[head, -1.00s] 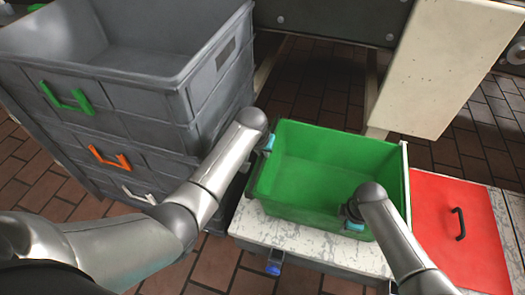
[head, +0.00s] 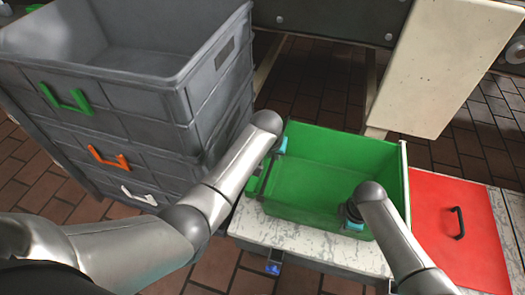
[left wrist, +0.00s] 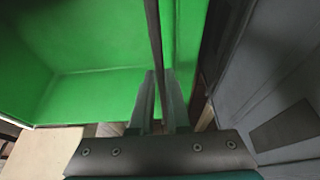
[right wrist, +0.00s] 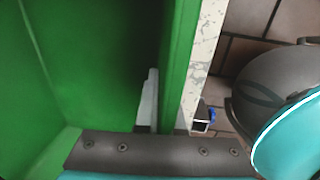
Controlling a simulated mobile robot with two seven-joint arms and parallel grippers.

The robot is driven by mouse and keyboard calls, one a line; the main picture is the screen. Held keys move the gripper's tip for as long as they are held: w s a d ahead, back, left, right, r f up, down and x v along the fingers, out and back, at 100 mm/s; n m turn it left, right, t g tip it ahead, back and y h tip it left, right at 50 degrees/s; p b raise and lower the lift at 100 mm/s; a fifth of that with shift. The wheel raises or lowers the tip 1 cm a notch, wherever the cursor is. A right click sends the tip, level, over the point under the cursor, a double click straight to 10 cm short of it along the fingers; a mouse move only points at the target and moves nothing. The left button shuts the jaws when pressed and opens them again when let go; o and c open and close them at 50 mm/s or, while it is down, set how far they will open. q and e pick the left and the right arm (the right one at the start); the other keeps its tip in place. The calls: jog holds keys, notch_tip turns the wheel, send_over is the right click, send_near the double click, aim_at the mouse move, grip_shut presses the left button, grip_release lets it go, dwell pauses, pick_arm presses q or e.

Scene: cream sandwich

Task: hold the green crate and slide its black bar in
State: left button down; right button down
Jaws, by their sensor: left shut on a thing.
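The green crate (head: 340,150) sits upright and empty on a marble-topped counter. It also shows in the left wrist view (left wrist: 90,85) and the right wrist view (right wrist: 95,60). The black bar (head: 267,176) runs along the crate's left end, just inside its left wall; the left wrist view shows the bar (left wrist: 156,45) between my fingers. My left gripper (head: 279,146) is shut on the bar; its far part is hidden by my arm. My right gripper (head: 352,217) is shut on the crate's near wall, one finger inside and one outside (right wrist: 165,100).
Stacked grey bins (head: 150,115) with coloured handles stand close on the left. A red lid (head: 450,205) with a black handle lies to the right of the crate. A cream panel (head: 445,65) rises behind. The marble counter (head: 310,238) shows bare in front of the crate.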

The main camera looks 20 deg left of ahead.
pick_arm(q)
jog(key=d, duration=0.5)
jog(key=shift+d, duration=0.1)
jog(key=c, duration=0.9)
grip_release()
jog(key=shift+v, duration=6)
pick_arm(e)
jog(key=shift+a, duration=0.1)
jog(key=c, duration=0.9)
grip_release()
jog(key=shift+r, duration=0.1)
